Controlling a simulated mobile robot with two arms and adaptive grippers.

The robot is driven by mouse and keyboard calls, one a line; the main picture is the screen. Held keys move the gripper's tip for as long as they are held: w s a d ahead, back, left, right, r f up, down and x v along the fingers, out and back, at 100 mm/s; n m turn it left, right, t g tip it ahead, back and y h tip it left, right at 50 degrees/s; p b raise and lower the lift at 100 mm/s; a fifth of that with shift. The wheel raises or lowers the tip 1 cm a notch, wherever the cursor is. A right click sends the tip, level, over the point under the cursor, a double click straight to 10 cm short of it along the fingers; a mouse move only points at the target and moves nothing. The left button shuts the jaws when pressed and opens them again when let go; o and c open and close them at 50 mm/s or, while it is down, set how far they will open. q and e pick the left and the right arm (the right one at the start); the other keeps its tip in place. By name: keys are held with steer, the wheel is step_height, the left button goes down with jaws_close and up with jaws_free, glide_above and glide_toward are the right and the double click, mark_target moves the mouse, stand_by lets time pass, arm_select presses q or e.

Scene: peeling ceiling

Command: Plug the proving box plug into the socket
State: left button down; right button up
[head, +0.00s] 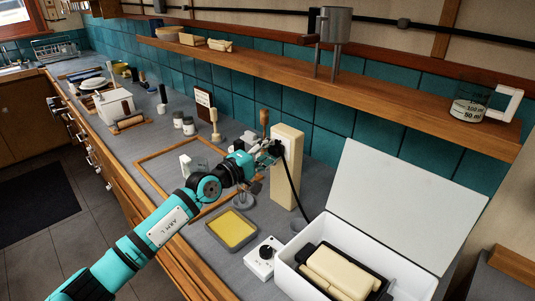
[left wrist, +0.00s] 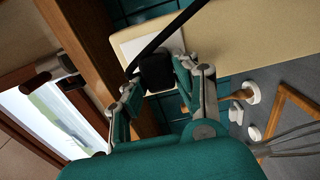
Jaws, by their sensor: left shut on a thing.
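The black plug (left wrist: 157,72) is between the fingers of my left gripper (left wrist: 160,85), which is shut on it. In the left wrist view the plug is right in front of the white socket plate (left wrist: 133,47) on the cream post (left wrist: 225,40). I cannot tell whether its pins are in the socket; the plug hides the holes. In the head view my left gripper (head: 270,150) is at the upper left side of the cream post (head: 288,180). The black cord (head: 295,192) hangs from there toward the white proving box (head: 405,283). My right gripper is not seen.
The proving box's lid (head: 400,205) stands open, with pale dough (head: 345,270) inside. A white control box with a black knob (head: 264,258) and a yellow-filled tray (head: 232,229) are on the counter. A wooden shelf (head: 385,88) runs above.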

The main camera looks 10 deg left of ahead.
arm_select(q)
steer(key=c, duration=1.4)
jaws_free()
steer(key=shift+w+r, duration=0.1)
steer(key=o, duration=0.5)
steer(key=shift+w+d, duration=0.2)
steer(key=shift+w, duration=0.05)
steer(key=shift+s, duration=0.1)
steer(key=b+v, duration=0.1)
steer(key=v, duration=1.5)
